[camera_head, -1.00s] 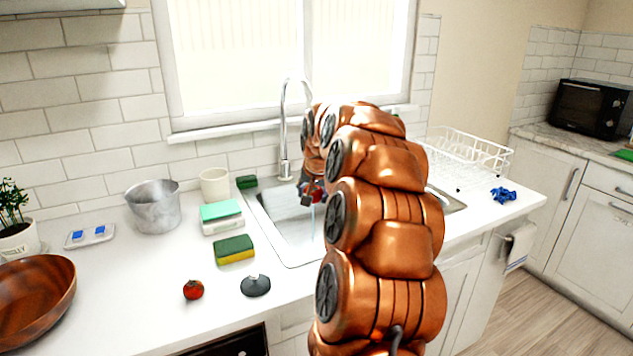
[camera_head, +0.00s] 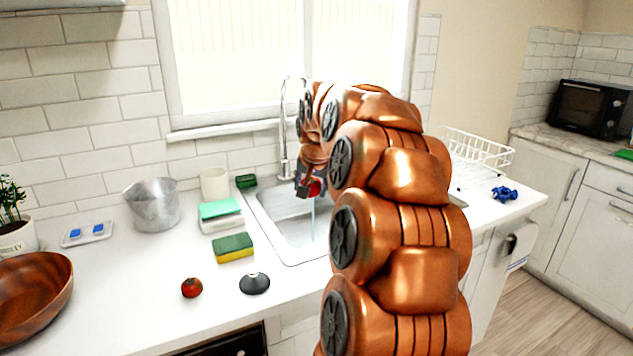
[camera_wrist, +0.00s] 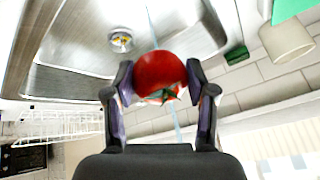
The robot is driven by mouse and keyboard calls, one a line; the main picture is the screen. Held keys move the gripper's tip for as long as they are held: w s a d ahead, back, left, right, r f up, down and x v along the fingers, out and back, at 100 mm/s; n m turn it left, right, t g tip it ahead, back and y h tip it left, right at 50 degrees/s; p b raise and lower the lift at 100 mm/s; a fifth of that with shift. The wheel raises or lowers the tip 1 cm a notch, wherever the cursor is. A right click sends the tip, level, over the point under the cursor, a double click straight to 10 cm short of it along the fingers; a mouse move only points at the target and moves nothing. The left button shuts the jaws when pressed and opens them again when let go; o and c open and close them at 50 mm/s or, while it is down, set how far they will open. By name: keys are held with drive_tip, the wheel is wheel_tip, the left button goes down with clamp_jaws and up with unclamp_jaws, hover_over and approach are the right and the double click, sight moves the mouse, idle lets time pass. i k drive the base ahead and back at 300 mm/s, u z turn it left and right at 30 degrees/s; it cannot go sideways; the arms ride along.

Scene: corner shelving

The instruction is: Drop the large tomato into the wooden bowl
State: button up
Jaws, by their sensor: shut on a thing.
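A large red tomato (camera_wrist: 160,76) with a green stem is held between the two fingers of my gripper (camera_wrist: 160,95) in the wrist view. In the head view my gripper (camera_head: 309,188) is over the sink, and a bit of the red tomato (camera_head: 315,187) shows beside its dark fingers. My arm hides part of the sink behind it. The brown wooden bowl (camera_head: 40,290) stands on the counter at the far left, well apart from my gripper, and is cut off by the picture edge. A smaller red tomato (camera_head: 191,288) lies on the counter front.
The sink (camera_head: 290,250) has a tall faucet (camera_head: 285,130) with water running. On the counter stand a metal pot (camera_head: 152,205), a white cup (camera_head: 215,184), sponges (camera_head: 233,247), a dark stopper (camera_head: 254,283) and a potted plant (camera_head: 15,235). A white dish rack (camera_head: 470,155) is at right.

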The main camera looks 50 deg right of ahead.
sight(30, 307)
drive_tip(key=k, duration=1)
